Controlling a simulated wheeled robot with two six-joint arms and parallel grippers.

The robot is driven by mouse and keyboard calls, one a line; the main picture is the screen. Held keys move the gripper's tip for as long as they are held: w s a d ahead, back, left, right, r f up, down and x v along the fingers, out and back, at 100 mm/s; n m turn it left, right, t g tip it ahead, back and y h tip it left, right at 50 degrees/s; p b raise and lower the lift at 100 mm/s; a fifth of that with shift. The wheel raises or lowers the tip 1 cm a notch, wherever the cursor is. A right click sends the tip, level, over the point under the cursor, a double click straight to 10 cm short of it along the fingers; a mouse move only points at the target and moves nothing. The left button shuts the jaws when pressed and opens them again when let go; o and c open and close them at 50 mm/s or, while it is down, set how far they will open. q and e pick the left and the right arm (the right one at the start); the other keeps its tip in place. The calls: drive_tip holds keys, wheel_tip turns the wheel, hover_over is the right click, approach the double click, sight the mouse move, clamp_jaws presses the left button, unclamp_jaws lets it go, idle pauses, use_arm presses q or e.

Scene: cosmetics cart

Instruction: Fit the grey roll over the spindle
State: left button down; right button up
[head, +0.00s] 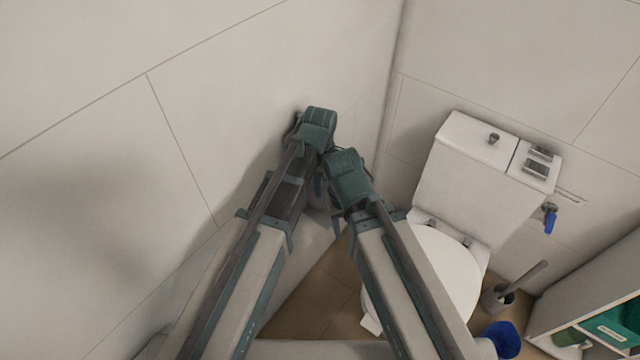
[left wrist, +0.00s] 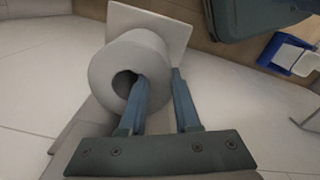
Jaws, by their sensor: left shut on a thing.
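The grey roll (left wrist: 112,70) shows in the left wrist view, its open bore facing the camera. My left gripper (left wrist: 158,76) is shut on the roll's wall, with one finger in the bore and the other outside. A pale square plate (left wrist: 172,35) stands right behind the roll. No spindle can be made out; whether one is inside the roll is hidden. In the head view my left gripper (head: 318,186) is by the wall, and the arms mostly cover the roll. My right gripper (head: 337,222) is close beside it, its jaws too hidden to judge.
A white toilet (head: 455,210) stands to the right of my arms. A brush in a holder (head: 500,297), a blue object (head: 502,338) and a shelf unit (head: 590,300) with green items are at the lower right. The tiled wall (head: 90,180) on the left is bare.

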use_arm(q)
drive_tip(key=shift+f+b, duration=1)
drive_tip(key=shift+f, duration=0.05)
drive_tip(key=c, duration=0.5)
unclamp_jaws()
drive_tip(key=shift+c, duration=0.2)
drive_tip(key=shift+r, duration=0.15)
wheel_tip(320, 180, up, 14)
drive_tip(key=p, duration=1.4)
drive_tip(key=shift+f, duration=0.2)
